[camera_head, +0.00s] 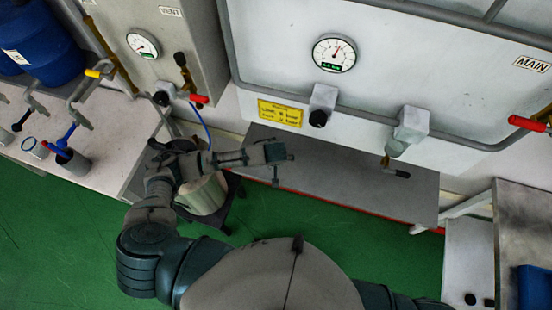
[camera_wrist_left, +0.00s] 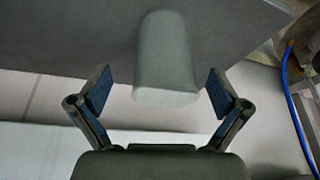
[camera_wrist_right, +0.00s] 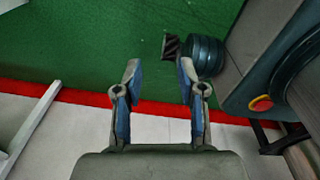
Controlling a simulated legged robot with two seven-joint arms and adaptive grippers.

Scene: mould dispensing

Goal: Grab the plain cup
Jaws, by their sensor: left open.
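In the left wrist view a plain pale grey, rounded cup-like shape (camera_wrist_left: 165,60) lies ahead of my left gripper (camera_wrist_left: 160,88), centred between its fingertips. The gripper is open, with gaps to the shape on both sides, and does not hold it. I cannot tell for sure that it is the cup. In the head view my left gripper (camera_head: 277,153) is over the grey bench, and no cup is clear beside it. My right gripper (camera_wrist_right: 160,80) is open and empty above the floor.
A small cup (camera_head: 36,148) stands on the left bench (camera_head: 110,140). The wall unit carries a gauge (camera_head: 334,53) and a dispensing valve (camera_head: 411,128). The grey bench (camera_head: 350,185) looks largely clear.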

